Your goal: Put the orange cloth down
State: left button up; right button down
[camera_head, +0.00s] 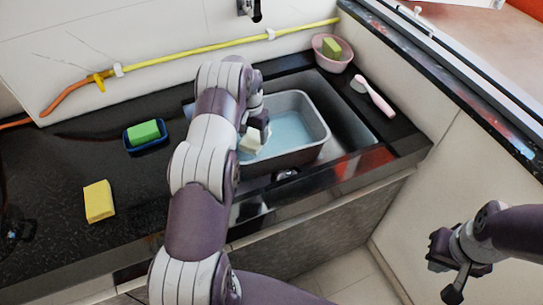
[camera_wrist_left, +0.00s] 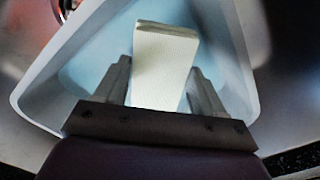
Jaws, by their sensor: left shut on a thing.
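No orange cloth can be made out in either view. My left gripper (camera_head: 257,124) is shut on a pale cream block-like piece (camera_head: 250,142), which looks like a folded cloth or sponge. It is over the left part of a grey basin (camera_head: 318,120) with pale blue water inside. In the left wrist view the pale piece (camera_wrist_left: 166,62) stands between the two fingers of my left gripper (camera_wrist_left: 161,88), with the basin behind it. Whether it touches the water is unclear. My right gripper (camera_head: 452,277) hangs at the lower right, away from the counter; its opening is unclear.
The basin sits in a dark sink. A yellow sponge (camera_head: 99,201) lies on the black counter, left of a green sponge (camera_head: 143,132) in a blue dish. A pink bowl (camera_head: 345,60) with a sponge and a pink brush (camera_head: 375,97) are at right.

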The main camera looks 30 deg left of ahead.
pick_arm(q)
notch_tip(320, 180, down, 8)
jog(key=shift+d+f, duration=0.1)
jog(key=shift+f, duration=0.15)
jog(key=shift+d+f, duration=0.1)
jog(key=o, duration=0.9)
jog(key=shift+o, duration=0.2)
